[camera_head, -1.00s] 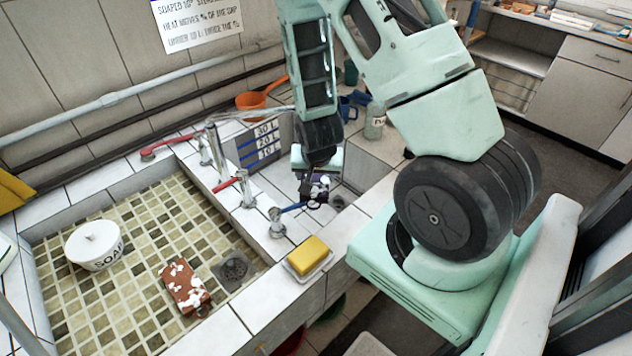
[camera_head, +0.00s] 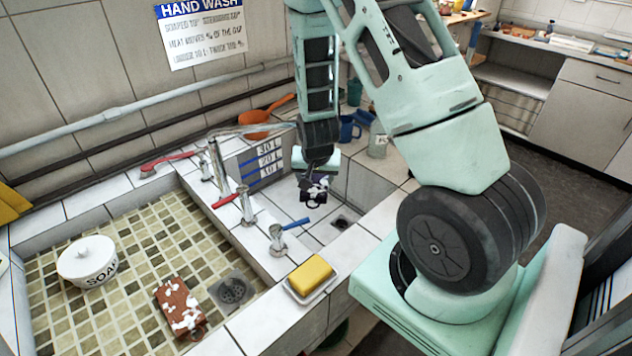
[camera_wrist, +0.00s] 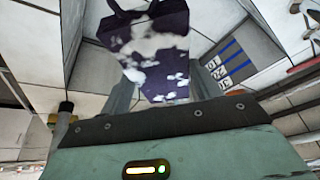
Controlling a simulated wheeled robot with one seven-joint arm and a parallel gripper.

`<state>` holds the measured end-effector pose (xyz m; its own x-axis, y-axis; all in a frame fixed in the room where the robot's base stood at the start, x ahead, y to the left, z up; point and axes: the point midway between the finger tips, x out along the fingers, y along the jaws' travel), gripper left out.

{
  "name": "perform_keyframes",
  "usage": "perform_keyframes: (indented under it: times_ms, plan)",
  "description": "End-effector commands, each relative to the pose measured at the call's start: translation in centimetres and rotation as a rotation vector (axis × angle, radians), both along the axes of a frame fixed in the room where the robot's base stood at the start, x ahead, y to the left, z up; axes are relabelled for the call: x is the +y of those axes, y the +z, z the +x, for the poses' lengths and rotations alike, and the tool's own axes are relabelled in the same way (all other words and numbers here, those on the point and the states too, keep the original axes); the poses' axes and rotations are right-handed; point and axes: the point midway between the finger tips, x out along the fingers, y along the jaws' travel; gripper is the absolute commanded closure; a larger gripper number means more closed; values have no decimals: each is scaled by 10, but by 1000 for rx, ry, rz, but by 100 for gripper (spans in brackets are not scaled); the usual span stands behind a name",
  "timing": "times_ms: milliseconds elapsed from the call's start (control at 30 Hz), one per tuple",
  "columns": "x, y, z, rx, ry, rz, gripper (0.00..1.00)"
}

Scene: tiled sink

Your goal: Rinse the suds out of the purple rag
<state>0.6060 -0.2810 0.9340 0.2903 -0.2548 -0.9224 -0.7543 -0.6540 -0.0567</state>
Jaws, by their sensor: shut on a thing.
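The purple rag is a dark purple, folded-looking piece with white suds patches; it shows in the wrist view (camera_wrist: 150,45) and small in the head view (camera_head: 313,193). My gripper (camera_wrist: 158,92) is shut on the rag's near end, and the rag sticks out beyond the fingers. In the head view my gripper (camera_head: 316,178) holds it over the right-hand, white-tiled basin (camera_head: 345,205), behind the blue-handled tap (camera_head: 290,225). No water stream is visible on the rag. The fingertips are partly hidden by the wrist and rag.
A basin wall carries blue level marks (camera_head: 268,160). A metal tap with a red handle (camera_head: 228,198) stands on the divider. A yellow sponge (camera_head: 310,275) sits on the near ledge. The left basin holds a soap bowl (camera_head: 88,262) and a suds-spotted brown-red object (camera_head: 180,308).

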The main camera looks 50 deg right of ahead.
Motion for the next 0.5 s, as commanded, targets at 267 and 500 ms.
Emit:
perform_keyframes:
  times_ms: [267,500]
  plan:
    - [-18,-6,20,-2,-1,-1,60]
    - [-30,-9,34,-1,-1,0,60]
